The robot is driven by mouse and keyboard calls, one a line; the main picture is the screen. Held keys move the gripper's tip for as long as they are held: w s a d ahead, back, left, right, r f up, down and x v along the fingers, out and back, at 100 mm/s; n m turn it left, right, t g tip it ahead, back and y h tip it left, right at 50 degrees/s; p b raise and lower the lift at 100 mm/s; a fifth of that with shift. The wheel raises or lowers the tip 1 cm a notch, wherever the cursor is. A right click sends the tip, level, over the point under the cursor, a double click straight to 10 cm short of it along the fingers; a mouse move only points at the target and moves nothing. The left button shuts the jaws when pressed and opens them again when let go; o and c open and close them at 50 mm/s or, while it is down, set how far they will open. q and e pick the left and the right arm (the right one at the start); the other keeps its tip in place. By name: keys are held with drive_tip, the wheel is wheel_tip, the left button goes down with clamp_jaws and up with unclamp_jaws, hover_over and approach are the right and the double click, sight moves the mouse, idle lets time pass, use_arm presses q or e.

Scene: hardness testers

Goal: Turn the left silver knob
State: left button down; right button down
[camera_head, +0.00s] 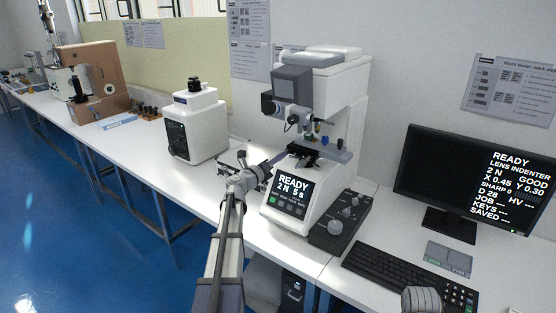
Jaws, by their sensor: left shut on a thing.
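The white hardness tester (335,90) stands on the bench in the middle of the view, with its dark stage (325,152) below the lens turret. My left gripper (263,167) is at the left side of the stage, above the small READY screen (293,190). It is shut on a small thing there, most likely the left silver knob. The knob itself is hidden by the fingers.
A black control box (340,222) with silver knobs lies right of the tester's base. A keyboard (405,275) and monitor (470,180) are further right. A smaller white tester (195,128) stands to the left, with free bench between.

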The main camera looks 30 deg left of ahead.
idle(0.4)
use_arm(q)
drive_tip(key=c, duration=0.6)
unclamp_jaws()
drive_tip(key=shift+s, duration=0.1)
drive_tip(key=s, duration=0.7)
drive_tip(key=shift+s+a, duration=0.3)
drive_tip(key=shift+d, duration=0.1)
